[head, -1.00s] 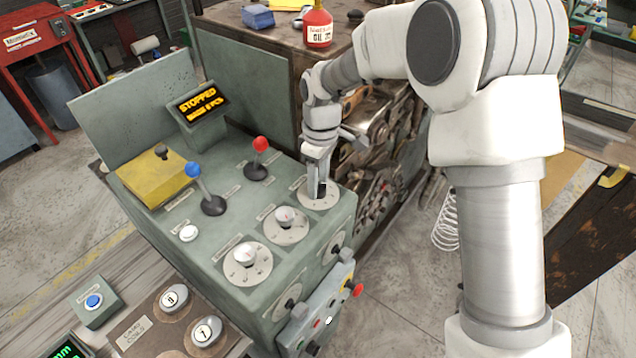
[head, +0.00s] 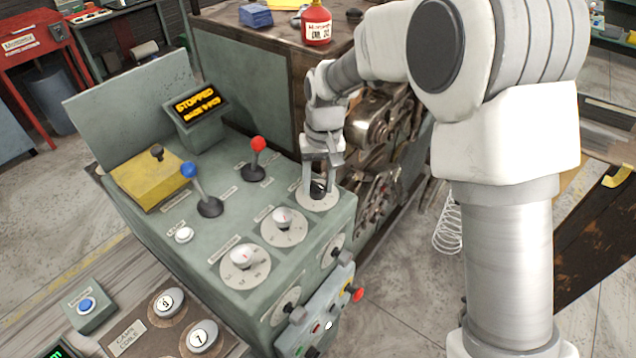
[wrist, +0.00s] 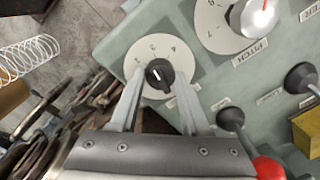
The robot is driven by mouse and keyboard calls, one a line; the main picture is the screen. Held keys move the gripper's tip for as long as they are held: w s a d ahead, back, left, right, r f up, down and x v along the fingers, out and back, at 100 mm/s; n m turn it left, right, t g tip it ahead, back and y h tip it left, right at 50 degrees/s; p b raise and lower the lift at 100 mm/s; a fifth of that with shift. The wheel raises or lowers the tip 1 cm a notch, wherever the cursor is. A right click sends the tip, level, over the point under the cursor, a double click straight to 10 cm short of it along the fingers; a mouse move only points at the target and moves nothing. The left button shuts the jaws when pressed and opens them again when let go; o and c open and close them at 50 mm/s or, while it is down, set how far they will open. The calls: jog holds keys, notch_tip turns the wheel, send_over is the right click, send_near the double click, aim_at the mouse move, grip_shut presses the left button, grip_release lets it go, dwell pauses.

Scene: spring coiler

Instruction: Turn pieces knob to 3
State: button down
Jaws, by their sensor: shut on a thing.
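A black knob (wrist: 158,75) with a white pointer line sits on a round white dial (wrist: 148,48) in the wrist view. The dial has small marks, too small to read surely, and its label is mostly hidden. In the head view the black knob (head: 318,188) is at the right end of the dial row on the green console. My gripper (wrist: 158,78) reaches down over the dial, its fingers on either side of the knob, shut on it. In the head view my gripper (head: 319,188) covers part of the dial.
A dial labelled PITCH (wrist: 218,30) is beside it. Another dial (head: 245,262) is farther left. Red (head: 254,165) and blue (head: 204,190) levers stand on the console behind. A display (head: 197,104) shows STOPPED. A wire coil (head: 447,225) is at right.

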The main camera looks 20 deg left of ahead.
aim_at(324, 187)
jog(key=shift+m, duration=1)
jog(key=shift+c, duration=1.9)
grip_release()
notch_tip(324, 187, up, 17)
jog(key=d, duration=0.1)
jog(key=shift+r, duration=0.2)
jog(key=shift+w+d, duration=0.1)
